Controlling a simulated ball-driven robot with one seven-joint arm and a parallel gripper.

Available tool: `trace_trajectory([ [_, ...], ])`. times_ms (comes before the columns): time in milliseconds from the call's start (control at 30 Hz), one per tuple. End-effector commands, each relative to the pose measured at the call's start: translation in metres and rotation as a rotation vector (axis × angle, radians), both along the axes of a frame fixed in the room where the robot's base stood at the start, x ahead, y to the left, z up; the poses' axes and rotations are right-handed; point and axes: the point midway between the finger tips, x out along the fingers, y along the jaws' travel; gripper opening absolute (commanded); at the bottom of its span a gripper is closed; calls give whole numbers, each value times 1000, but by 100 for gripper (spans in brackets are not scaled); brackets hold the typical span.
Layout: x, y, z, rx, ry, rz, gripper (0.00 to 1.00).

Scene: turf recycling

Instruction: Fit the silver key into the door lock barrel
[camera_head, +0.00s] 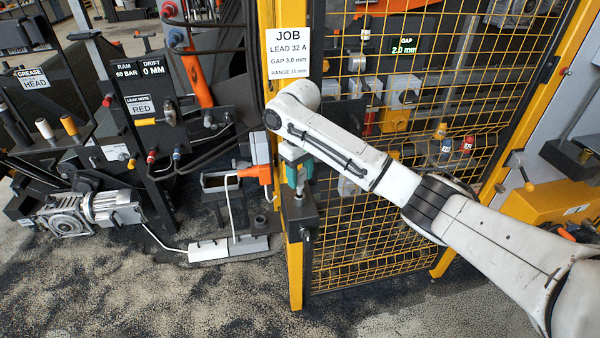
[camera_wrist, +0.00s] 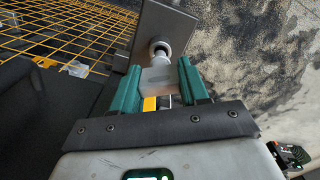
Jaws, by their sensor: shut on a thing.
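My gripper (camera_wrist: 159,73) has green fingers, shut on the pale silver-grey key (camera_wrist: 157,81) in the wrist view. The key's flat head sits between the fingers, and its far end points at the round lock barrel (camera_wrist: 159,46) on a dark block. Key and barrel line up closely in this view; I cannot tell whether the tip is inside or just in front. In the head view my gripper (camera_head: 297,174) points down just above the dark lock box (camera_head: 299,211) on the yellow door post. The key is not clearly visible there.
The yellow mesh door (camera_head: 400,200) stands right behind my arm. An orange tool (camera_head: 256,173) with a white cable is close to the left of my gripper. A job sign (camera_head: 288,53) hangs on the post above. Dark, granule-strewn floor lies below.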

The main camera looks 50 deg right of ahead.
Motion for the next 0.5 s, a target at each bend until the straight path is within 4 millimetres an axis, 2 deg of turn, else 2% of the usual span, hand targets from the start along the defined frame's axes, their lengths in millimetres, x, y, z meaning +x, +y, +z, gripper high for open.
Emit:
trace_trajectory([
  [500,0,0,-12,-1,0,0,12],
])
